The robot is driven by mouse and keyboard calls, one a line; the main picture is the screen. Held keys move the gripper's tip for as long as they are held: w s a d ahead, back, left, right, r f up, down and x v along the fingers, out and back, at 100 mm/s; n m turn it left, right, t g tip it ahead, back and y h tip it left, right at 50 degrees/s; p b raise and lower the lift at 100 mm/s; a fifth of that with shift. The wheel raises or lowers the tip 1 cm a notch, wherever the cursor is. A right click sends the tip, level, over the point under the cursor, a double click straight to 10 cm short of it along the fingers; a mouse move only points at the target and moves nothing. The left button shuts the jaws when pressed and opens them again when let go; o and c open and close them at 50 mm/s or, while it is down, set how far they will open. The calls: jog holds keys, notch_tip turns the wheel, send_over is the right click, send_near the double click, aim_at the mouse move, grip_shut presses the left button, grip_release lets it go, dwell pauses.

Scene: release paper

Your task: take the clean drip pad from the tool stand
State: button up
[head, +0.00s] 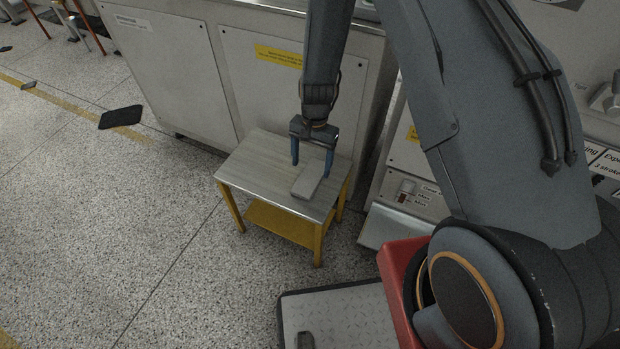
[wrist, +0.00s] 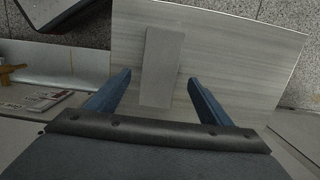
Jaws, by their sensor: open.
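The drip pad (head: 308,183) is a light grey rectangular block lying flat on the top of the tool stand (head: 258,160). The stand is a small table with a grey top and yellow legs. My gripper (head: 311,165) is open and empty, pointing down above the stand top. In the head view the pad lies by the right finger. In the wrist view the pad (wrist: 161,65) lies ahead of and between the two blue fingers (wrist: 158,95), its near end reaching between their tips. How far the fingers are above the pad is hard to tell.
Large grey cabinets (head: 190,65) stand close behind the stand. A dark flat pad (head: 121,117) lies on the floor at left. Open speckled floor (head: 110,230) is left of the stand.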

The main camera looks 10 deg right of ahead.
aim_at(311, 176)
notch_tip(311, 176, down, 4)
jog(key=shift+s+a+f, duration=0.1)
jog(key=shift+s+f, duration=0.05)
jog(key=shift+f, duration=0.05)
jog(key=c, duration=1.1)
